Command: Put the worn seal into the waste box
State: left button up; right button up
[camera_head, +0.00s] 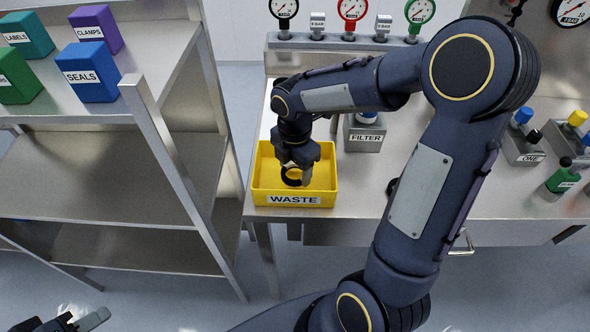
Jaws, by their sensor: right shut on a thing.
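The yellow waste box (262,196), labelled WASTE, stands at the front left corner of the steel bench. My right gripper (295,178) points down over the box, its fingertips within the box outline. It is shut on a small black ring, the worn seal (284,179). I cannot tell whether the seal touches the box floor. My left gripper (78,320) is at the bottom left, away from the bench and partly cut off by the picture edge, so its opening is unclear.
A steel shelf (90,170) on the left carries several coloured boxes, including blue SEALS (88,77). A FILTER block (364,137) stands right of the waste box. Gauges line the bench back. An ONE block (524,146) and green bottle (562,178) stand far right.

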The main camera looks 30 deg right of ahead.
jog(key=shift+f, duration=0.8)
jog(key=shift+f, duration=0.2)
jog(key=o, duration=1)
jog(key=shift+c, duration=0.2)
